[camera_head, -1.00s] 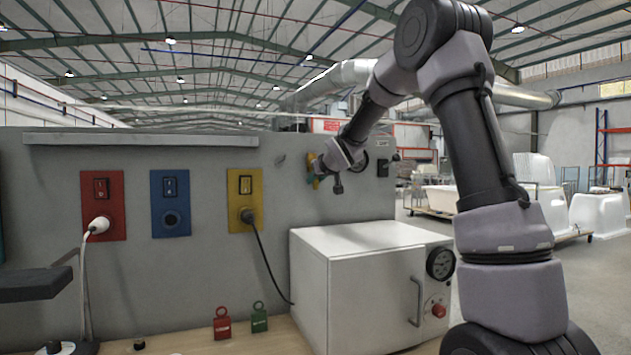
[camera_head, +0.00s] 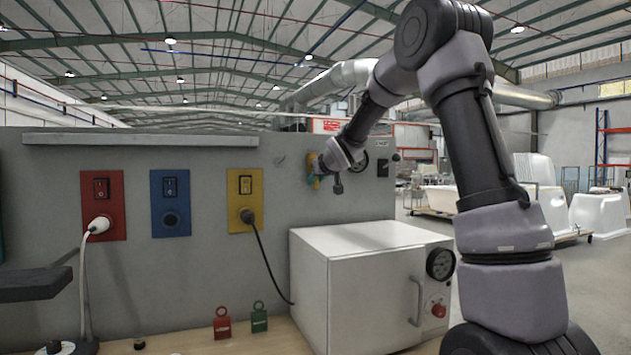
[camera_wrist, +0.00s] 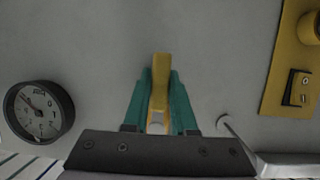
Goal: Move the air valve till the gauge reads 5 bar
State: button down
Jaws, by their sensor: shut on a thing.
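The air valve's yellow handle (camera_wrist: 159,85) stands out from the grey wall panel between the two teal fingers of my gripper (camera_wrist: 158,95), which is shut on it. In the head view, my gripper (camera_head: 316,172) is up at the panel, and a little of the yellow handle (camera_head: 311,158) shows beside it. A round black-rimmed gauge (camera_wrist: 39,112) is on the wall at the left of the wrist view, with a pale dial that appears turned over. Its needle and numbers are too small to read surely. In the head view, my wrist partly hides this gauge.
Red (camera_head: 102,205), blue (camera_head: 170,203) and yellow (camera_head: 245,200) switch panels are on the wall to the left. Two padlock-like tags, red (camera_head: 222,326) and green (camera_head: 259,320), stand on the bench.

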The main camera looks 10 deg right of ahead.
dwell(0.6)
jog(key=shift+d+n+h, duration=0.2)
jog(key=shift+n+h, duration=0.2)
jog(key=shift+n, duration=0.1)
jog(key=shift+w+d+n, duration=0.1)
jog(key=shift+d+n, duration=0.2)
jog(key=shift+d, duration=0.1)
jog(key=c, duration=0.7)
grip_release()
